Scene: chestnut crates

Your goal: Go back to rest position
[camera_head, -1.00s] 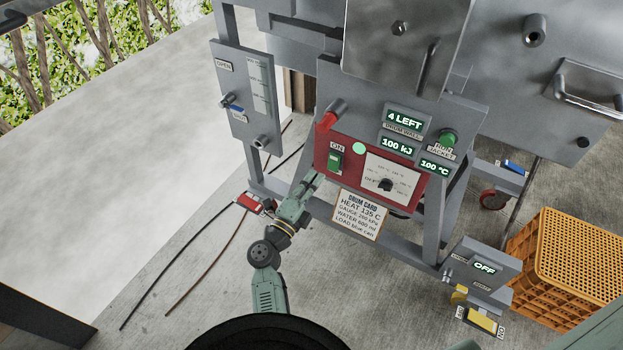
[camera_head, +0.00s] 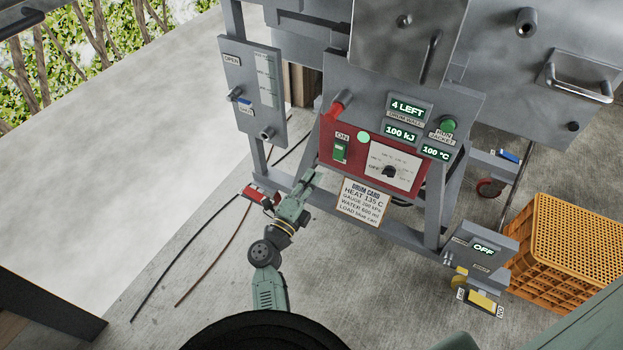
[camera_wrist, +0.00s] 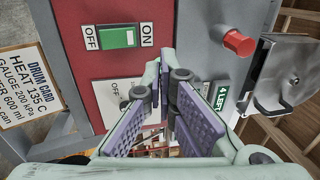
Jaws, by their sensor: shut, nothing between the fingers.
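My gripper (camera_head: 311,177) is shut and empty, in front of the lower left of the red control panel (camera_head: 408,194). In the wrist view its two purple-padded fingers (camera_wrist: 166,82) meet in the middle and hold nothing. The panel carries a green rocker switch (camera_head: 340,150) under an ON label and a dial (camera_head: 389,171). The switch also shows in the wrist view (camera_wrist: 117,38), between OFF and ON labels. My gripper looks apart from the switch.
A drum card (camera_head: 362,201) hangs below the panel. A grey side panel with levers (camera_head: 235,110) stands to the left.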

